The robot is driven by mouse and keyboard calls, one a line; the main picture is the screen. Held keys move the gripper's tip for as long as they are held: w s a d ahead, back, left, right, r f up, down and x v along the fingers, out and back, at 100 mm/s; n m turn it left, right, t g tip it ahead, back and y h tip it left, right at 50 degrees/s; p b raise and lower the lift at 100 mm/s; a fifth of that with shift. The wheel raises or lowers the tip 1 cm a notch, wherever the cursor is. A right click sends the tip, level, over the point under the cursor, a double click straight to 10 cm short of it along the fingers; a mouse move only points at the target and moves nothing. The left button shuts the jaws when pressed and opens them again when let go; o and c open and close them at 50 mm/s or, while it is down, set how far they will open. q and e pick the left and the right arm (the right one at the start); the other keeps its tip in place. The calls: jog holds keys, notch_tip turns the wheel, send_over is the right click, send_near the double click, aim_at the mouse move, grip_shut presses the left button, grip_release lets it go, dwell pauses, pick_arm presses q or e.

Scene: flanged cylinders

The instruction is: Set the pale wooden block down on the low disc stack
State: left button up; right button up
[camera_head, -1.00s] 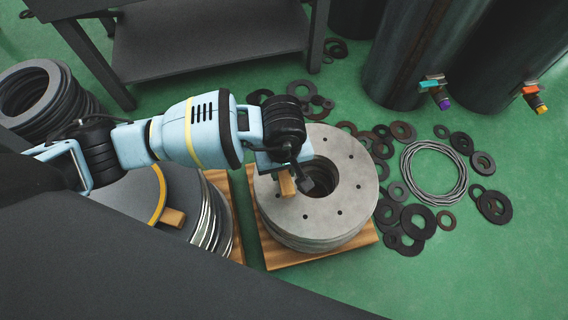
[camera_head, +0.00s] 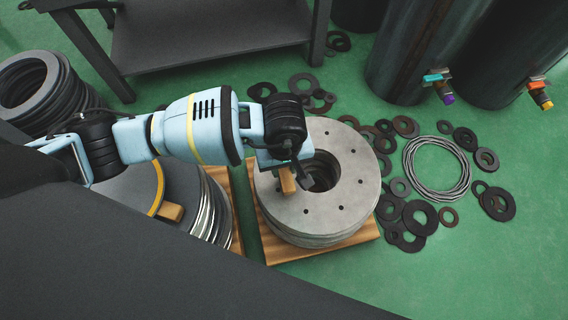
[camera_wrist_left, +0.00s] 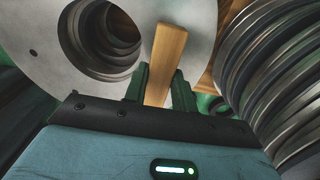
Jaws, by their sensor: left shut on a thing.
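My left gripper (camera_head: 299,183) is shut on the pale wooden block (camera_head: 286,180), over the left part of a grey disc stack (camera_head: 345,204) with a central hole. In the left wrist view the block (camera_wrist_left: 166,58) stands out between the two dark fingers (camera_wrist_left: 158,88), beside the hole. The arm hides part of the stack's far rim. I cannot tell whether the block touches the top disc. My right gripper is not in view.
The grey stack stands on a wooden pallet (camera_head: 362,239). Left of it is another stack with a yellow ring (camera_head: 157,190) and a wooden piece (camera_head: 172,211) on top. Loose dark rings (camera_head: 414,217) and a wire coil (camera_head: 437,185) lie right. A dark shelf (camera_head: 210,45) stands behind.

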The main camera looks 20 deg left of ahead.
pick_arm(q)
jog(key=shift+f, duration=0.4)
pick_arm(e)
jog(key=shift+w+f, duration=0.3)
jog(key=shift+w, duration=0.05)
pick_arm(q)
jog(key=shift+f+b, duration=0.3)
jog(key=shift+b, duration=0.15)
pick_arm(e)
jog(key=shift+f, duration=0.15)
pick_arm(q)
jog(key=shift+f+b, duration=0.3)
jog(key=shift+f, duration=0.05)
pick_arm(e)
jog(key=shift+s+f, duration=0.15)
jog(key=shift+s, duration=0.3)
pick_arm(q)
jog(key=shift+f, duration=0.35)
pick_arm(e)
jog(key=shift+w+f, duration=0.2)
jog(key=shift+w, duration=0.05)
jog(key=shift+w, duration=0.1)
pick_arm(q)
jog(key=o, duration=1.1)
jog(key=shift+c, duration=0.2)
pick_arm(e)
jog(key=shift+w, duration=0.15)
